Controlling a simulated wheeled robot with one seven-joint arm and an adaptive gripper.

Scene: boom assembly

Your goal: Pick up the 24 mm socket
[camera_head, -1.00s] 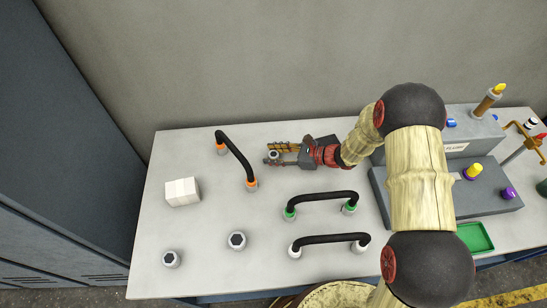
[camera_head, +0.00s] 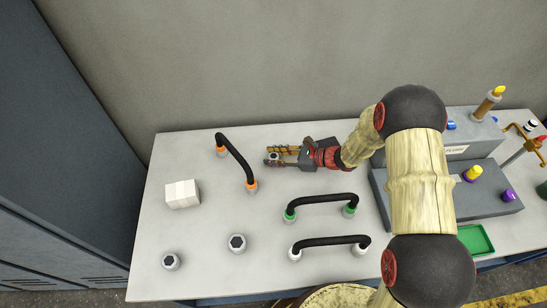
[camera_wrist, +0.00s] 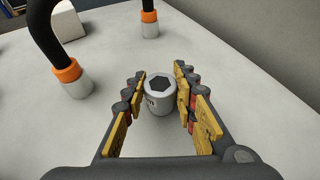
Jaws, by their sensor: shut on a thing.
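A light grey socket (camera_wrist: 160,93) with a dark hexagonal opening stands upright between the fingertips of my gripper (camera_wrist: 160,98) in the wrist view. A marking on its side is partly visible, but I cannot read the size. My gripper is shut on this socket, with one yellow-and-black finger on each side. In the head view my gripper (camera_head: 274,155) points left near the back of the table, and the socket (camera_head: 274,156) is a small pale shape at its tips. I cannot tell any gap between the socket and the table.
Two more sockets (camera_head: 237,242) (camera_head: 171,261) stand at the front left. An orange-ended black hose (camera_head: 237,158) is just left of my gripper. Green-ended (camera_head: 321,200) and white-ended (camera_head: 330,241) hoses lie in front. A white block (camera_head: 182,193) sits at left, grey fixtures (camera_head: 452,194) at right.

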